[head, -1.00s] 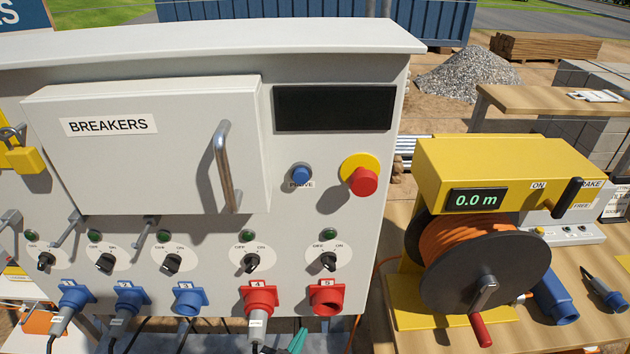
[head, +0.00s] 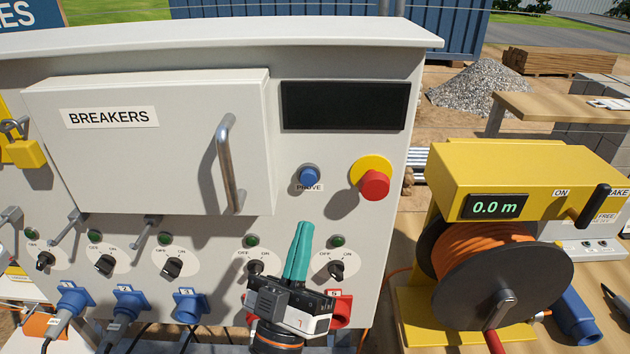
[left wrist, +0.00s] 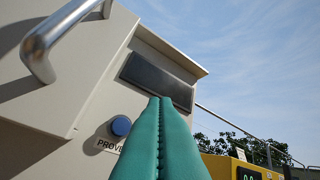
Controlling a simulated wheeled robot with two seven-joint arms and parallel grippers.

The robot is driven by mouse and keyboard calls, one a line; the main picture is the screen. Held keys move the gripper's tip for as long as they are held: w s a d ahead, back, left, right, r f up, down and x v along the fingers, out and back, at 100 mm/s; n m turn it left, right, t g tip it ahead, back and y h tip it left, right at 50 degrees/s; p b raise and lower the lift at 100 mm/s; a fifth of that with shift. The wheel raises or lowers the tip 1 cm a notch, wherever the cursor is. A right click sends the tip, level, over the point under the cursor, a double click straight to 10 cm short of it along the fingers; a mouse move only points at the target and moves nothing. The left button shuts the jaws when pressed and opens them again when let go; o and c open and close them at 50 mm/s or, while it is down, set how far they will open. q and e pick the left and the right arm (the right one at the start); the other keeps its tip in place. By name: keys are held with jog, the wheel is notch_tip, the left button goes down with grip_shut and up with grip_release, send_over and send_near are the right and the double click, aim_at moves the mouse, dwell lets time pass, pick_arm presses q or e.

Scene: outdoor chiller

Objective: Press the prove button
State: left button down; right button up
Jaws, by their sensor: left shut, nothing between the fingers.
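The prove button is a round blue button (head: 310,175) on the panel face, above its PROVE label and under a dark display (head: 345,106). It also shows in the left wrist view (left wrist: 121,126), left of my fingers. My left gripper (head: 304,226) has teal fingers, shut together and empty, pointing up at the panel. In the head view its tips are just below the button and label, apart from the button. In the left wrist view the fingers (left wrist: 160,100) reach up past the button's right side. My right gripper is not in view.
A red emergency-stop knob (head: 374,184) on a yellow disc sits right of the button. The breakers door (head: 150,145) with a metal handle (head: 229,165) is at left. Rotary switches (head: 172,267) and sockets (head: 188,305) line the lower panel. A yellow cable reel (head: 530,180) stands at right.

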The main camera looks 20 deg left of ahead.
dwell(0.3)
pick_arm(q)
send_near(309, 175)
jog(key=shift+s+d+r+x, duration=0.1)
jog(key=shift+s+r+x, duration=0.05)
jog(key=shift+x, duration=0.75)
jog(key=shift+s+d+r+x, duration=0.1)
jog(key=shift+x, duration=0.8)
jog(key=shift+s+d+r+x, duration=0.1)
jog(key=shift+s+r+x, duration=0.05)
jog(key=shift+x, duration=0.8)
jog(key=shift+w, duration=0.1)
jog(key=shift+w+a, duration=0.15)
jog(key=shift+w, duration=0.15)
jog(key=shift+w+a, duration=0.15)
jog(key=shift+w, duration=0.3)
dwell(0.5)
jog(key=shift+s, duration=0.2)
jog(key=shift+s+d, duration=0.3)
jog(key=shift+s, duration=0.4)
jog(key=shift+s+d+p, duration=0.15)
jog(key=shift+s+d, duration=0.1)
jog(key=shift+s, duration=0.55)
jog(key=shift+s+d+p, duration=0.15)
jog(key=shift+s+d, duration=0.05)
jog(key=shift+s, duration=0.6)
jog(key=shift+s+d+p, duration=0.15)
jog(key=shift+s+d, duration=0.1)
jog(key=shift+s, duration=0.55)
